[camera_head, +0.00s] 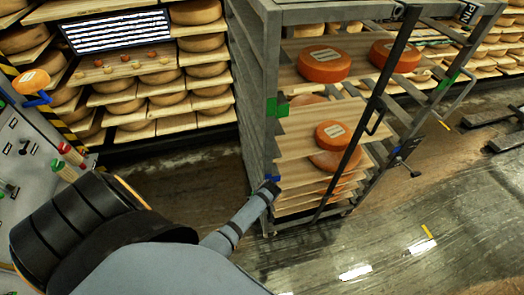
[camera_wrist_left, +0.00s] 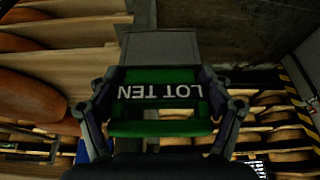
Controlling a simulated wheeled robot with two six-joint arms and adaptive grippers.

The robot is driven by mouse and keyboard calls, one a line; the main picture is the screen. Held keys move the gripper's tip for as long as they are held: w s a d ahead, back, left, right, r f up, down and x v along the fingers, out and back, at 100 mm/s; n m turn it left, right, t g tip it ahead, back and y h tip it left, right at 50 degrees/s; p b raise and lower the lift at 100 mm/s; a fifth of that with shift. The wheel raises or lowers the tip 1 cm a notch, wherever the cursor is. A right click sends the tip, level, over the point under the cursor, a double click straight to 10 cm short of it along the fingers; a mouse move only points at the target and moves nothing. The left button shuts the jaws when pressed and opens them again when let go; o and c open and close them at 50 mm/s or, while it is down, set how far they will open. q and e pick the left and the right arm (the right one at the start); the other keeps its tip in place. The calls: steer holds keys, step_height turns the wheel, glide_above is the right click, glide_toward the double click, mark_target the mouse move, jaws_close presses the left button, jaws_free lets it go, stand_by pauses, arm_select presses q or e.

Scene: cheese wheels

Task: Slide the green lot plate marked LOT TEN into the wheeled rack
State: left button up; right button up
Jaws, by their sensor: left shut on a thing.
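The green plate (camera_wrist_left: 160,76) reads LOT TEN, upside down in the left wrist view. My left gripper (camera_wrist_left: 161,92) is shut on it, with a finger at each side. A grey metal part (camera_wrist_left: 160,47) lies just beyond the plate; I cannot tell whether they touch. The wheeled rack (camera_head: 262,95) stands right of centre in the head view, with orange cheese wheels on its boards. A green piece (camera_head: 278,106) shows on its near post. My right gripper is not in view.
Wall shelves with cheese wheels (camera_head: 203,42) and a striped screen (camera_head: 116,32) stand at the back left. A control panel (camera_head: 28,150) with knobs is at the left edge.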

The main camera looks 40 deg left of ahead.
arm_select(q)
steer(key=shift+f+b, duration=0.7)
steer(key=shift+f, duration=0.3)
steer(key=o, duration=1.1)
steer(key=shift+o, duration=0.2)
steer(key=v, duration=1.2)
steer(key=shift+a, duration=0.1)
